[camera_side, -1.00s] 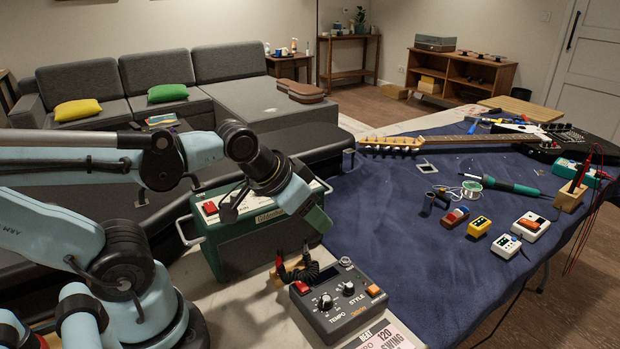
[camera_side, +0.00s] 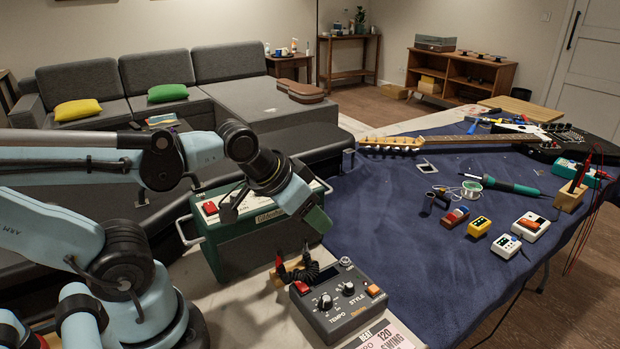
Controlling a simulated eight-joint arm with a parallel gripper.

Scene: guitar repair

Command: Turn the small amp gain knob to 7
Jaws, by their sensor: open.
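The small amp (camera_side: 232,238) is a dark green box with a red switch (camera_side: 210,208) and a pale label on its top panel. It stands on the bench left of the blue mat. My gripper (camera_side: 316,219) is at the amp's right end, pointing down and to the right, over or in front of the top panel. It is open, with nothing seen in it. My wrist hides part of the panel. I cannot make out the gain knob or its setting, nor whether my gripper touches the amp.

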